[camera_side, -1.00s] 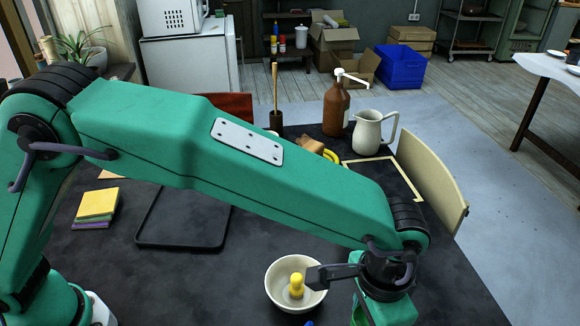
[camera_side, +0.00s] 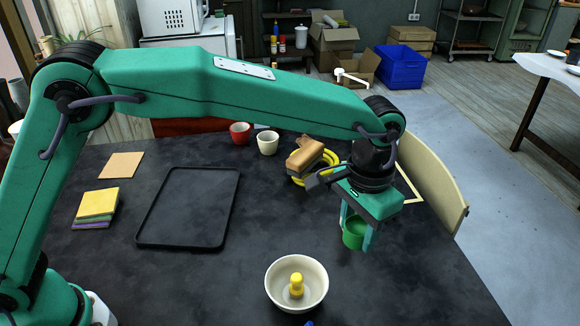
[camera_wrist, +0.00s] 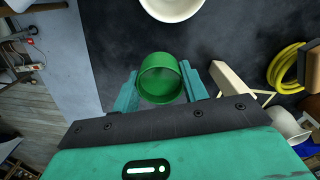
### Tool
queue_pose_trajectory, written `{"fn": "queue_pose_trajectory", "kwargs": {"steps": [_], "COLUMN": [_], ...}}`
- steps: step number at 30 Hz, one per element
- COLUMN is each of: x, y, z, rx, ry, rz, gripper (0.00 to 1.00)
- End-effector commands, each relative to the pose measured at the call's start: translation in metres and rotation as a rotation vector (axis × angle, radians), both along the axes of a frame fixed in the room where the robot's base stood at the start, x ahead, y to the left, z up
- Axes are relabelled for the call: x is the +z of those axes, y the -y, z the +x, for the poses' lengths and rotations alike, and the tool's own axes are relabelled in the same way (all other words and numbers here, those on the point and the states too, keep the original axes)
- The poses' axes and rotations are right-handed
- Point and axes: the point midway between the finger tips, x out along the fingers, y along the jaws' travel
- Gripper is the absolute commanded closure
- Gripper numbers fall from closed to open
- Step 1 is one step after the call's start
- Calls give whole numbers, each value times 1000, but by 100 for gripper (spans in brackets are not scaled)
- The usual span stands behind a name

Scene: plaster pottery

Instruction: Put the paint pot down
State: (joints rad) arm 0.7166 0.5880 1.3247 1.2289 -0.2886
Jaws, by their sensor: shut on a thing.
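The paint pot, a small green open cup (camera_side: 353,232), is between the two fingers of my gripper (camera_side: 358,236) in the side view, right of the middle of the dark table. My gripper points down and is shut on the pot's sides. In the wrist view the pot (camera_wrist: 162,78) looks upright, with its open mouth in sight and a finger on each side. I cannot tell whether its base touches the table or hangs just above it.
A white bowl (camera_side: 318,278) with a yellow object in it stands in front and left of the pot. A yellow coil (camera_side: 298,181) with a brown block lies behind. A black tray (camera_side: 150,238) is at left. Bare table lies between tray and pot.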

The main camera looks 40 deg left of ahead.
Motion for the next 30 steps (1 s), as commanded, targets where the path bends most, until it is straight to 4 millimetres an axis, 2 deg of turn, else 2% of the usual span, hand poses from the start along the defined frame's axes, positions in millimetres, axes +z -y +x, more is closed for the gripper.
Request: {"fn": "queue_pose_trajectory", "kwargs": {"steps": [1, 6, 15, 24, 30], "x": [0, 0, 0, 0, 0], "y": [-14, -59, -149, -250, -321], "z": [14, 54, 110, 149, 164], "rx": [41, 162, 377, 591, 733], "ry": [0, 0, 0, 0, -1], "rz": [0, 0, 0, 0, 0], "gripper": [80, 80, 80, 80, 80]}}
